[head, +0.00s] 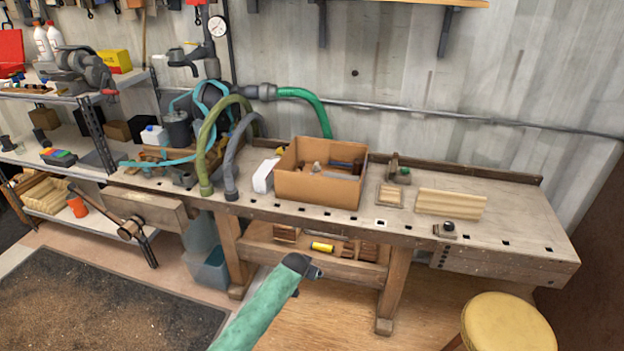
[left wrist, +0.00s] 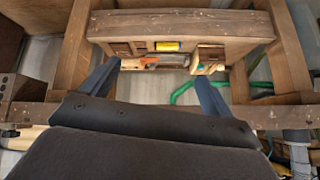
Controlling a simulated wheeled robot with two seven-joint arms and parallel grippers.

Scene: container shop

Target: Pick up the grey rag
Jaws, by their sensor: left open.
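I cannot make out a grey rag for certain in either view. A flat dark grey piece (head: 98,160) lies on the left shelf, but I cannot tell whether it is cloth. My left gripper (head: 308,267) is at the end of the green arm, in front of the workbench, below its top. In the left wrist view, the two dark fingers of my left gripper (left wrist: 156,72) are spread apart with nothing between them. Beyond them are a yellow roll (left wrist: 167,46) and wooden pieces under the bench. My right gripper is not in view.
The workbench (head: 520,215) holds a cardboard box (head: 316,188), wooden blocks (head: 450,204) and hoses. Its lower shelf (head: 315,265) holds the yellow roll (head: 322,246). A blue-grey bin (head: 208,270) stands left of the bench leg. A yellow stool (head: 508,322) is at the front right.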

